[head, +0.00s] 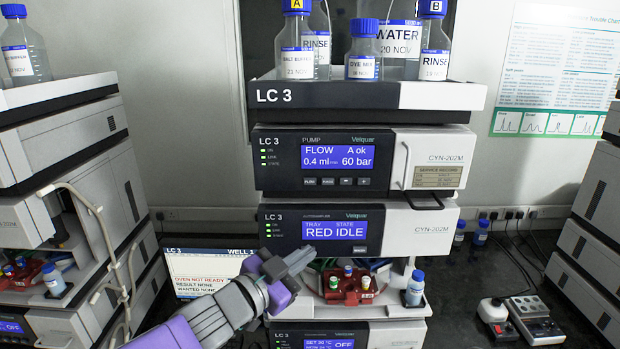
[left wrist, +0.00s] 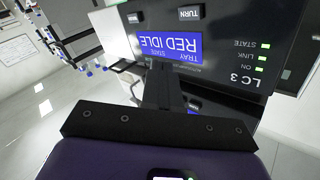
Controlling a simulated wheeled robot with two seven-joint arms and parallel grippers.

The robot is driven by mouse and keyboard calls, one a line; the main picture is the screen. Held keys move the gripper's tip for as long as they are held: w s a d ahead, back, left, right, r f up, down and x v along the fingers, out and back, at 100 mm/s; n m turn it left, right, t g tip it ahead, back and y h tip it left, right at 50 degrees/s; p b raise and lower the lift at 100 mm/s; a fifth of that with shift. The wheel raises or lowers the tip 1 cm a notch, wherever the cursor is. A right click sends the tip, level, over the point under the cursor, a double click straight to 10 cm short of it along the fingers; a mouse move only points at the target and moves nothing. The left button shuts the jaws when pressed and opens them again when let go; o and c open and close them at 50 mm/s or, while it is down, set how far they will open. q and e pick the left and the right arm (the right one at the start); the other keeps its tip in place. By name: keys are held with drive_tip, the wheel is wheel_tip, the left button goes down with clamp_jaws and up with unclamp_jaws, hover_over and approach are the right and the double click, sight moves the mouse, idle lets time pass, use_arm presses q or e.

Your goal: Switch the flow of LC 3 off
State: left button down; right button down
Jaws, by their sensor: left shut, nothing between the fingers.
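The LC 3 pump (head: 365,158) is in the middle of the head view. Its blue display (head: 337,158) reads FLOW, A ok, 0.4 ml/min, 60 bar. A small FLOW button (head: 309,181) is at the left of the button row under that display. My left gripper (head: 306,254) is shut and empty, below the pump, at the lower front of the LC 3 autosampler. In the left wrist view the closed fingers (left wrist: 160,78) overlap the autosampler display (left wrist: 174,46), which appears upside down; whether they touch it I cannot tell. My right gripper is in neither view.
The autosampler (head: 405,232) shows RED IDLE. Below it is a red vial tray (head: 350,289) with capped vials and a small bottle (head: 415,289). Bottles stand on the top tray (head: 330,95). Another stack (head: 75,165) with tubing is at the left. A pale handle (head: 404,168) projects beside the pump display.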

sight(310, 181)
use_arm(q)
drive_tip(key=s+r+m+h, duration=0.1)
drive_tip(key=s+r+m, duration=0.2)
drive_tip(key=r, duration=0.8)
drive_tip(key=shift+s+d+r+m+t+h+p, duration=0.25)
drive_tip(key=shift+s+r+m+t+h+p, duration=0.15)
drive_tip(key=shift+s, duration=0.85)
drive_tip(key=shift+w, duration=0.1)
drive_tip(key=w+p, duration=0.2)
drive_tip(key=w, duration=0.6)
drive_tip(key=shift+w, duration=0.35)
drive_tip(key=shift+w, duration=0.15)
drive_tip(key=shift+w+p, duration=0.3)
